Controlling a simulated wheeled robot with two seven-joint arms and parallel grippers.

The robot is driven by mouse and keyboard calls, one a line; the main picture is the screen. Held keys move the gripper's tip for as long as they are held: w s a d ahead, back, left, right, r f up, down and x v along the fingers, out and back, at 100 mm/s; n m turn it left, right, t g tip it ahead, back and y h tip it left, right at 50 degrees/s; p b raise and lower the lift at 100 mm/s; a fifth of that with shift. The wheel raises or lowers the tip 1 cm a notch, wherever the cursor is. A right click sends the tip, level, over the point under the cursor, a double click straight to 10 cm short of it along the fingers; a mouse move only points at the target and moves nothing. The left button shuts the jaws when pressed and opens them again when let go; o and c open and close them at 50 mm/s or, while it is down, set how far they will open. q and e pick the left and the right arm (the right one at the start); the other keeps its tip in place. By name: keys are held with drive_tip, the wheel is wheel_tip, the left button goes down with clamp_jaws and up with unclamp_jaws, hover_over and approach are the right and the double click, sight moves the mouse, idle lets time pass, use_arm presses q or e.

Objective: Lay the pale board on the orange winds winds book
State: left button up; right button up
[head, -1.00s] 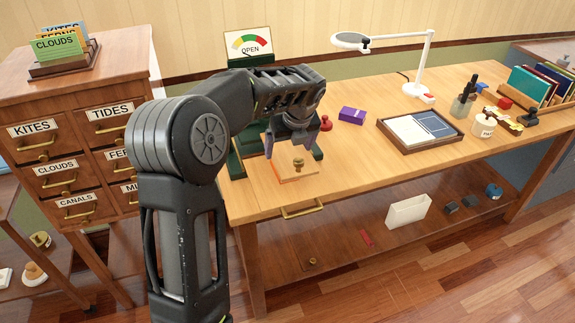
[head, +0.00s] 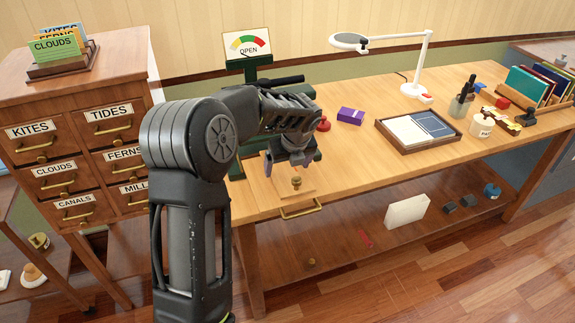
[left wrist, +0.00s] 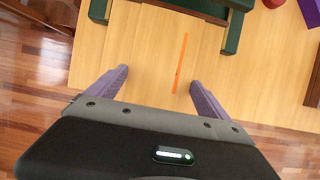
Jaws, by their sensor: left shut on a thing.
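The pale board (head: 288,196) has a brass knob on top and lies close below the fingers, near the table's front edge. In the left wrist view its outline blends with the table wood. The orange book shows there only as a thin orange strip (left wrist: 181,62) between the fingers; the rest of it is hidden. I cannot tell whether board and book touch. My right gripper is not in view.
A red knob (head: 323,124), a purple box (head: 351,116) and a wooden tray (head: 440,146) lie to the right. A card cabinet (head: 75,150) stands left. The table front between gripper and tray is clear.

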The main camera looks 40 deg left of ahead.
use_arm(q)
drive_tip(key=shift+f, duration=0.1)
drive_tip(key=o, duration=1.3)
drive_tip(key=shift+c, duration=0.2)
drive_tip(key=v, duration=1.2)
